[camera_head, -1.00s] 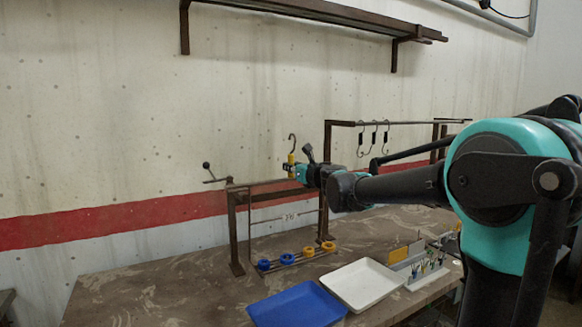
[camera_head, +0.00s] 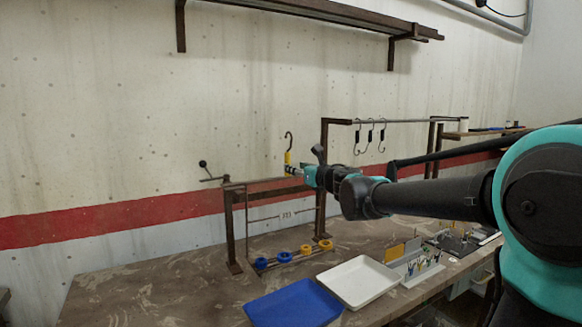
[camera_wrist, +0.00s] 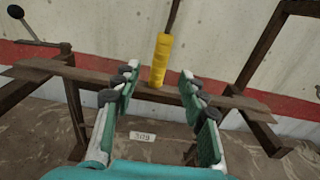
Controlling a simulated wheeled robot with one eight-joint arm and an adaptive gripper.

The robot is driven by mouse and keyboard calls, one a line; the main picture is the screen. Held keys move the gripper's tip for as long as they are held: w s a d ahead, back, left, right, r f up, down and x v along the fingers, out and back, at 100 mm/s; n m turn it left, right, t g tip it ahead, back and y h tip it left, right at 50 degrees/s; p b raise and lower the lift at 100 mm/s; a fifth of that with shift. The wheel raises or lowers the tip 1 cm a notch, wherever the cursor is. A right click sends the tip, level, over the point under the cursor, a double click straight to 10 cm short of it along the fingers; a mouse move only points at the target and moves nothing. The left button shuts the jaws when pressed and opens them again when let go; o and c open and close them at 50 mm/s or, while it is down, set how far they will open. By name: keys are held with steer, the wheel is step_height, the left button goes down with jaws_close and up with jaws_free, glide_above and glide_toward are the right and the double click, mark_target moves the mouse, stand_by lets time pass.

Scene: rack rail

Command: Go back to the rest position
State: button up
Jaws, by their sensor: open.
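My gripper (camera_wrist: 159,77) is open and empty. In the wrist view its fingers stand to the left and right of a yellow-handled hook (camera_wrist: 160,60), which is beyond the fingertips with clear gaps on both sides. In the head view this hook (camera_head: 287,157) stands upright at the low rack's rail, its dark curved end up, just left of my gripper (camera_head: 304,174). The low rack (camera_head: 233,232) has a dark rail (camera_wrist: 85,78) crossing the wrist view. How the handle's lower end meets the rail is hard to tell.
Blue and yellow rings (camera_head: 284,257) sit low on the rack. A blue tray (camera_head: 293,304) and a white tray (camera_head: 358,282) lie in front. Dark hooks (camera_head: 370,135) hang from a higher rail at right. A lever with a ball (camera_head: 203,164) juts out left. A wall shelf (camera_head: 320,14) is above.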

steer(key=s+d+f+m+t+h, duration=0.1)
steer(key=s+d+f+m+h, duration=0.1)
steer(key=d+f+m+h, duration=0.4)
steer(key=s+d+f+m+h, duration=0.1)
steer(key=s+d+m, duration=0.1)
steer(key=d+m, duration=0.7)
steer(key=s+d+f+m+t+h, duration=0.1)
steer(key=s+d+f+m+h, duration=0.1)
steer(key=d+f+m+h, duration=0.4)
steer(key=s+d+f+m+g, duration=0.2)
steer(key=s+d+f+m, duration=0.1)
steer(key=s+f+m, duration=0.1)
steer(key=s+d+f+m+g, duration=0.2)
steer(key=s+d+f+m, duration=0.1)
steer(key=f, duration=0.4)
steer(key=s+d+f+m+g, duration=0.2)
steer(key=s+d+f+m, duration=0.1)
steer(key=m, duration=0.4)
steer(key=shift+s+d+f+g, duration=0.15)
steer(key=shift+s+f+g, duration=0.25)
steer(key=shift+s+f, duration=0.65)
steer(key=s+a+f+m+g+y, duration=0.1)
steer(key=s+a+f+m+g, duration=0.1)
steer(key=s+f+m, duration=0.2)
steer(key=s+a+f+m+g+y, duration=0.2)
steer(key=s+a+f+m+g, duration=0.1)
steer(key=s+f, duration=0.5)
steer(key=shift+s+f+m+g, duration=0.3)
steer(key=shift+s+m, duration=0.1)
steer(key=shift+s, duration=0.85)
